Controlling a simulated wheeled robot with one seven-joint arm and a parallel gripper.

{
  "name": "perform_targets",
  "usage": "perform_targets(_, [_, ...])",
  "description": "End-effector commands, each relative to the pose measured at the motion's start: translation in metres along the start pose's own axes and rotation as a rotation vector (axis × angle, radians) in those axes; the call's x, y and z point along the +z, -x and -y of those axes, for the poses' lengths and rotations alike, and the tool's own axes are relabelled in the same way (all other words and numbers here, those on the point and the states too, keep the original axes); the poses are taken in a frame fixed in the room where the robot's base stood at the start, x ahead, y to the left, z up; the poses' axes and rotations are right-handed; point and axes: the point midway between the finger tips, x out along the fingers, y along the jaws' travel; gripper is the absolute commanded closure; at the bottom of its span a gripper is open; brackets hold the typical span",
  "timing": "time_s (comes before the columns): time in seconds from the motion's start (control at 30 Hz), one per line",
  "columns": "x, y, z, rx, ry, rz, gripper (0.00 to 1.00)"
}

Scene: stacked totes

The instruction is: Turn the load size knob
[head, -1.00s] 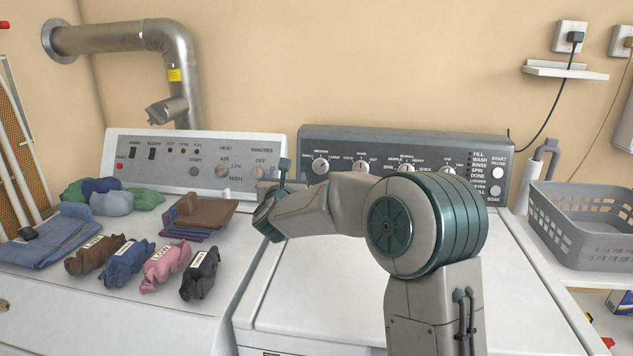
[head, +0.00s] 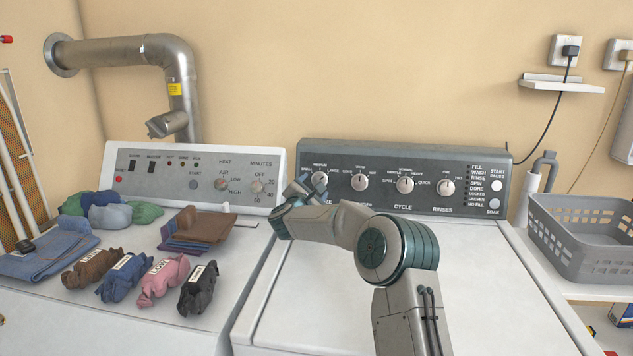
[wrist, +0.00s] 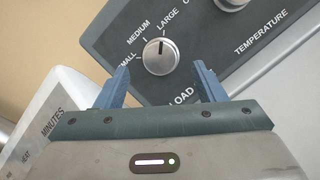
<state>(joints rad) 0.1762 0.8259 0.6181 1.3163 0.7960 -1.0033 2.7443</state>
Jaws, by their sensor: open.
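The load size knob (wrist: 160,57) is a round silver knob on the dark washer panel. In the wrist view its dark pointer line points up toward the gap between MEDIUM and LARGE, and LOAD is printed below it. In the head view the knob (head: 319,179) is at the panel's left end. My gripper (wrist: 160,80) is open and empty, its two blue fingers on either side of the knob's lower part in the picture. I cannot tell whether the fingertips touch the knob. In the head view my gripper (head: 300,188) is just left of and below the knob.
The temperature knob (head: 359,182), cycle knob (head: 405,185) and rinses knob (head: 447,187) are in a row to the right. The dryer panel (head: 150,177) is at left, with clothes on the dryer. A grey basket (head: 580,240) stands at right. The washer lid is largely clear.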

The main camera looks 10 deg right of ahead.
Motion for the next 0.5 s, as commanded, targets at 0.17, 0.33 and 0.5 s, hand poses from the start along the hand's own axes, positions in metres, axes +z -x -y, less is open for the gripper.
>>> perform_targets(0.17, [0.001, -0.023, 0.000, 0.000, 0.001, 0.000, 0.37])
perform_targets(0.33, [0.000, -0.035, 0.000, 0.000, 0.001, 0.000, 0.37])
perform_targets(0.5, [0.000, -0.038, 0.000, 0.001, 0.002, 0.000, 0.37])
